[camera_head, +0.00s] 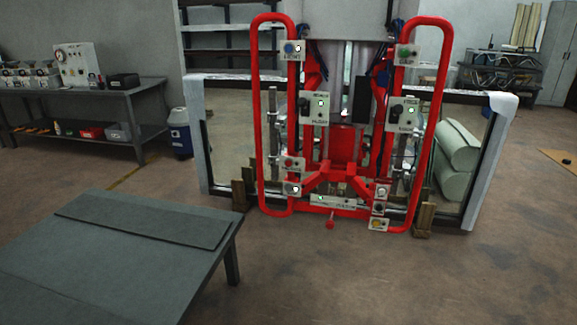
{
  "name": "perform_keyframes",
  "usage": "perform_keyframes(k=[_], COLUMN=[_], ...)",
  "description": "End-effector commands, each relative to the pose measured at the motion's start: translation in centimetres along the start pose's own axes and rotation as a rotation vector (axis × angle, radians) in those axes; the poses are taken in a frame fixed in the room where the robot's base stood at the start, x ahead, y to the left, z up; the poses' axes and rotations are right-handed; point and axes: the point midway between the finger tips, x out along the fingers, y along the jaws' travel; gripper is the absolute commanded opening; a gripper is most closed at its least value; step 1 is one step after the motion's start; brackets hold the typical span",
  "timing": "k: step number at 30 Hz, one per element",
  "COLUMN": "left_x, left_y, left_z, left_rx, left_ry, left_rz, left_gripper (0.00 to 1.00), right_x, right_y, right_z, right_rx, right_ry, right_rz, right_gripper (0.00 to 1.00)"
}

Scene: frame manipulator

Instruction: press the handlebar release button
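The red frame manipulator (333,175) stands upright ahead, with a tall red handlebar loop on the left (263,120) and one on the right (434,125). A small panel with a blue button (289,48) sits high on the left loop. A panel with a green button (405,52) sits high on the right loop. Lower panels carry a red button (290,163) at left and a yellow one (379,224) at bottom right. The labels are too small to read, so I cannot tell which is the handlebar release button. Neither gripper is in view.
A large pale-edged frame (204,150) stands upright behind the manipulator on wooden blocks (424,218). A low grey table (70,270) fills the near left. A workbench (90,105) and blue container (180,135) are at back left. The floor in front is clear.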

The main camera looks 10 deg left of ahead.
Motion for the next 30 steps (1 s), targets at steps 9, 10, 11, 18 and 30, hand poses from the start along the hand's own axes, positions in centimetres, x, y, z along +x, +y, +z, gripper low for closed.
perform_keyframes(k=[9, 10, 11, 18, 30], left_x=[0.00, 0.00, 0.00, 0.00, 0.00], left_y=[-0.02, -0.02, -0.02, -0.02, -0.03], left_z=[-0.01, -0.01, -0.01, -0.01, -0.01], left_rx=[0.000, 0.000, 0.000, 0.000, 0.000], left_ry=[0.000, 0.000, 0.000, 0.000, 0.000], left_rz=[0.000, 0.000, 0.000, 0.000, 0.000], left_gripper=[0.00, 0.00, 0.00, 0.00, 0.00], right_x=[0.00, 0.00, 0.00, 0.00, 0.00], right_y=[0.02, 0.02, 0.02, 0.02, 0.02], right_z=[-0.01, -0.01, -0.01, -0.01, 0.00], right_rx=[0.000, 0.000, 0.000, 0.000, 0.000], right_ry=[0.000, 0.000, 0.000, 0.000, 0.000], right_rz=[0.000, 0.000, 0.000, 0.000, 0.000], right_gripper=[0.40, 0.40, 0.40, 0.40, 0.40])
